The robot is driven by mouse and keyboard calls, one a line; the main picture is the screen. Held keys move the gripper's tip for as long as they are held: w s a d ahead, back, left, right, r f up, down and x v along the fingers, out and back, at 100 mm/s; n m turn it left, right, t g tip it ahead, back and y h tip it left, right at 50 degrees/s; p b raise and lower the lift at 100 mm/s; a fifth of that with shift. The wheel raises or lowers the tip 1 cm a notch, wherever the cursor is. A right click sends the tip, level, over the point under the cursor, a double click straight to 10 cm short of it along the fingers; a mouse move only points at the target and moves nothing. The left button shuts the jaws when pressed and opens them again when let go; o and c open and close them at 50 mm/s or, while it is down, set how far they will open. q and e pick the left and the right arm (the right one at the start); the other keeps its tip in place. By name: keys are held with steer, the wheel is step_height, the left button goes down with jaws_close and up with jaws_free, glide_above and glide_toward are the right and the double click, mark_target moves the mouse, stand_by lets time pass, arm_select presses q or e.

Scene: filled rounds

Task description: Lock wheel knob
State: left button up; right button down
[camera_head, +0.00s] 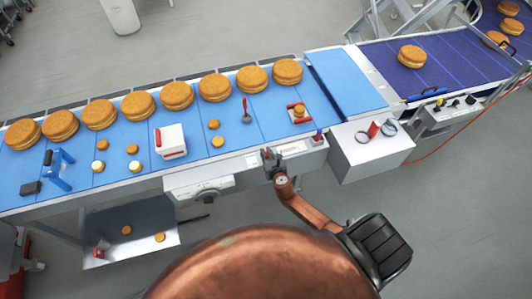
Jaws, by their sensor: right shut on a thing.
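My right gripper (270,156) is at the front edge of the blue conveyor, beside a white label plate. Its arm comes up from the lower right. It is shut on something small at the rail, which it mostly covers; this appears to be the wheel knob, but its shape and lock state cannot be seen. A white control panel (185,188) with a round dial (207,197) is on the conveyor front to the left, apart from the gripper. My left gripper is not in view.
Large filled rounds (177,96) line the far side of the blue conveyor (80,190). A white box (170,141), a blue stand (60,169) and a red-handled tool (246,111) stand on it. A white cabinet (365,158) is right of the gripper.

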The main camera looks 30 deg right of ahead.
steer(key=shift+m+h, duration=0.3)
steer(key=shift+h, duration=0.1)
steer(key=shift+a+m+g+h, duration=0.1)
steer(key=shift+m+g+h, duration=0.2)
steer(key=shift+m+h, duration=0.3)
steer(key=shift+m+g+h, duration=0.5)
steer(key=shift+m+h, duration=0.3)
steer(key=shift+h, duration=0.1)
steer(key=shift+m+g+h, duration=0.6)
steer(key=shift+m+h, duration=0.2)
steer(key=shift+m, duration=0.1)
steer(key=m+g+h+b, duration=0.1)
steer(key=m+g+h, duration=0.1)
steer(key=shift+w+f+m, duration=0.1)
steer(key=shift+m, duration=0.3)
steer(key=m+g+h+b, duration=0.1)
steer(key=m+g+b, duration=0.3)
steer(key=g+b, duration=0.1)
steer(key=m+g+h+b, duration=0.1)
steer(key=m+g+b, duration=0.3)
steer(key=b, duration=0.3)
steer(key=shift+f+m+g+h+b, duration=0.15)
steer(key=shift+m+g+h+b, duration=0.25)
steer(key=shift+g, duration=0.1)
steer(key=shift+r+m+g+b, duration=0.2)
steer(key=shift+m+g+b, duration=0.45)
steer(key=shift+b, duration=0.25)
